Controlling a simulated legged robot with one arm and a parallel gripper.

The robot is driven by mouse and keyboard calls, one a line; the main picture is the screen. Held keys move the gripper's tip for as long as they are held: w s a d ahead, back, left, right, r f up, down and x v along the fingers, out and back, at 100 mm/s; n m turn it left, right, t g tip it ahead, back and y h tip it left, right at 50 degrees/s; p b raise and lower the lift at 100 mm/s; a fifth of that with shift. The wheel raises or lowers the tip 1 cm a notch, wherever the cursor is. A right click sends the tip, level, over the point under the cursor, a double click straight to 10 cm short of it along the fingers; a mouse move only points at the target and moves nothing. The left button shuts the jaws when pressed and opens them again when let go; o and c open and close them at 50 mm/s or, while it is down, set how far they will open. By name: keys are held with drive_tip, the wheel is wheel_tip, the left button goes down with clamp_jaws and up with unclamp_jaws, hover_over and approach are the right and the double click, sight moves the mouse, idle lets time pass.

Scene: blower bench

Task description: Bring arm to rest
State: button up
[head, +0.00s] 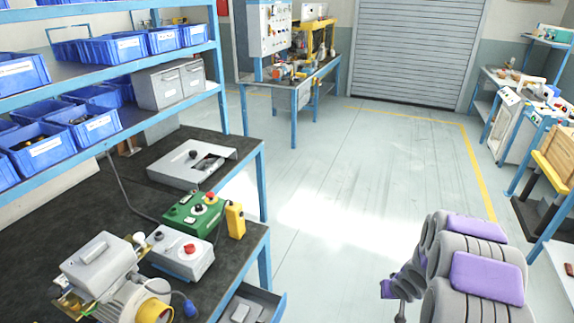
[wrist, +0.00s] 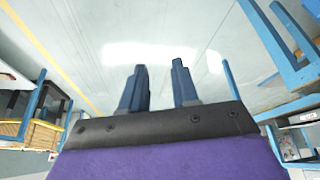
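In the wrist view my gripper (wrist: 158,88) shows its two dark blue fingers standing apart with a clear gap. Nothing is between them, and the pale floor shows beyond. In the head view my arm (head: 470,265), grey with purple pads, is folded at the lower right, over the floor and apart from the bench. The gripper fingers are not clear in that view.
A dark bench (head: 110,190) on the left carries a motor blower (head: 115,280), a grey box with a red button (head: 182,250) and a green control box (head: 193,213). Blue bins (head: 40,147) fill the shelves above. Floor (head: 340,200) in the middle is clear. Workbenches stand at right.

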drive_tip(key=s+a+r+g+h, duration=0.2)
drive_tip(key=s+r, duration=0.5)
drive_tip(key=r, duration=0.3)
drive_tip(key=s+a+r+g+h, duration=0.1)
drive_tip(key=s+a+r, duration=0.1)
drive_tip(key=s+r, duration=0.55)
drive_tip(key=s+a+r+g+y, duration=0.1)
drive_tip(key=s+a+r, duration=0.2)
drive_tip(key=s+a, duration=0.2)
drive_tip(key=s+a+r+g+y, duration=0.1)
drive_tip(key=s+a+r, duration=0.2)
drive_tip(key=s, duration=0.7)
drive_tip(key=s+a+r+g+y, duration=0.1)
drive_tip(key=s+a+r, duration=0.3)
drive_tip(key=s+a, duration=0.2)
drive_tip(key=shift+s+a+n+g+y, duration=0.3)
drive_tip(key=shift+s+a+n, duration=0.1)
drive_tip(key=shift+s, duration=0.65)
drive_tip(key=shift+r, duration=0.1)
